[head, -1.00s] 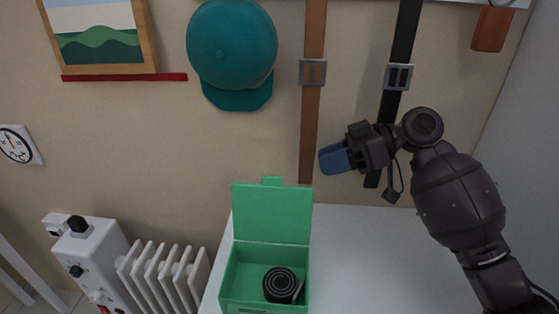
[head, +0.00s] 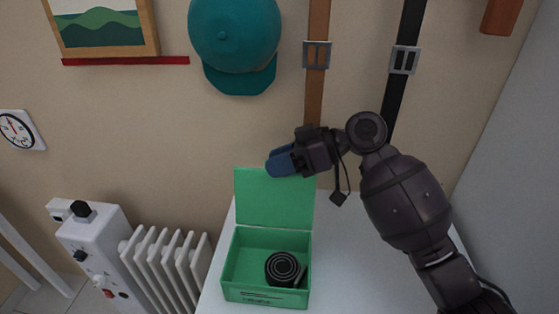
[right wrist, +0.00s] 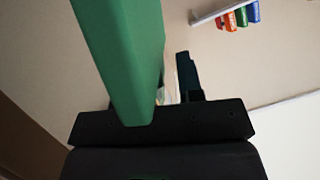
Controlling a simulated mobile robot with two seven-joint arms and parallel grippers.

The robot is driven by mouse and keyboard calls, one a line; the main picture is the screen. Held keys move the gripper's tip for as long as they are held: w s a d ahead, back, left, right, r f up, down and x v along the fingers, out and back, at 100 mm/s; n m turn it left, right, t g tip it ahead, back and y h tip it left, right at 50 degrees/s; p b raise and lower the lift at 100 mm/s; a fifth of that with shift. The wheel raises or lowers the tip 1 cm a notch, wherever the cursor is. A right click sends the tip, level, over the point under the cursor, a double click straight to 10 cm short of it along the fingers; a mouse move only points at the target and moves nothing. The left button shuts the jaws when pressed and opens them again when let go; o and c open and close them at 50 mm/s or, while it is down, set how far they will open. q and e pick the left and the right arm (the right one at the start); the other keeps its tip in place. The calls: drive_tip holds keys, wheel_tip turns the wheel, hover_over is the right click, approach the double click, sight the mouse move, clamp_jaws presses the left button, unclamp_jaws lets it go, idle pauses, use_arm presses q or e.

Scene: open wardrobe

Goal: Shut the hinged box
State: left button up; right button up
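The green hinged box (head: 266,297) stands on the white surface at the lower middle of the head view. Its lid (head: 262,203) is open and roughly upright. A dark coiled strap (head: 284,268) lies inside, at the right. My right gripper (head: 280,161) comes in from the right, with its blue fingertips at the lid's top edge. They hide the tab there; whether they touch the lid is unclear. The lid (right wrist: 128,50) looms large in the right wrist view and covers part of the gripper, so finger opening is unclear. My left gripper is out of view.
A white radiator (head: 165,262) stands left of the box. A brown strap (head: 317,95) and a black strap (head: 409,40) hang on the back wall, near my right arm. A teal cap (head: 235,45) hangs above. The white surface (head: 345,260) right of the box is clear.

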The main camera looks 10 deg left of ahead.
clamp_jaws()
idle(0.3)
